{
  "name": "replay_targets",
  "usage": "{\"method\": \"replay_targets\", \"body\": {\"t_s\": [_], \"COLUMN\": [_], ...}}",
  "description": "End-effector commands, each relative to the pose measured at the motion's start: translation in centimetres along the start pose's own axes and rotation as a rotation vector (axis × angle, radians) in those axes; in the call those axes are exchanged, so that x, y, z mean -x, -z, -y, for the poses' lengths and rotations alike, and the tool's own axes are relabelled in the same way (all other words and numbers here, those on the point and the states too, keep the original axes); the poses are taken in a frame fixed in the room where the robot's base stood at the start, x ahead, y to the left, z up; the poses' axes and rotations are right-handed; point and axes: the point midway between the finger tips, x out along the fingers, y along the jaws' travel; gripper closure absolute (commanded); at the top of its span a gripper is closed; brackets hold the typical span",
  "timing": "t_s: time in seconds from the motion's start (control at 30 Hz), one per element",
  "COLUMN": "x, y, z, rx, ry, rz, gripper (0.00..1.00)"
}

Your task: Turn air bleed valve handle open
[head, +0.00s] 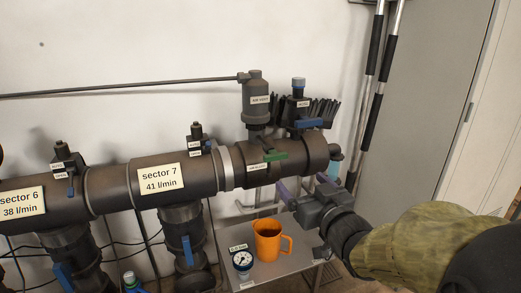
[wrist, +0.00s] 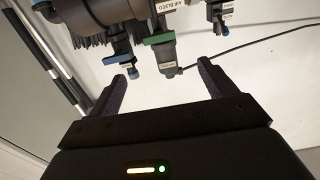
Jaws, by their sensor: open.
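The air bleed valve has a green lever handle (head: 267,158) at the right end of the large dark pipe, lying roughly along the pipe. In the wrist view the green handle (wrist: 158,39) sits beside a label reading "AIR BLEED". My gripper (head: 304,181) is below and to the right of the handle in the head view, with its fingers spread. In the wrist view my gripper (wrist: 167,67) is open and empty, and the handle lies beyond the fingertips, between them sideways. I see no contact.
A blue handle (head: 308,123) is near a black brush; the blue handle (wrist: 118,58) is close to my left fingertip in the wrist view. A grey air vent (head: 256,100) stands above the pipe. An orange mug (head: 267,245) and a gauge (head: 242,261) are on a small table below.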

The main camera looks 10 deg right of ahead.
Motion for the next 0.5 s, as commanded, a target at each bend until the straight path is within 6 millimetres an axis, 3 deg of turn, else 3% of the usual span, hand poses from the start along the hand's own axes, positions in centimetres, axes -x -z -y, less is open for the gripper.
{"method": "replay_targets", "body": {"t_s": [0.5], "x": [-3.8], "y": [0.4], "z": [0.1], "rx": [-0.003], "ry": [0.003], "rz": [0.005], "gripper": [0.16]}}
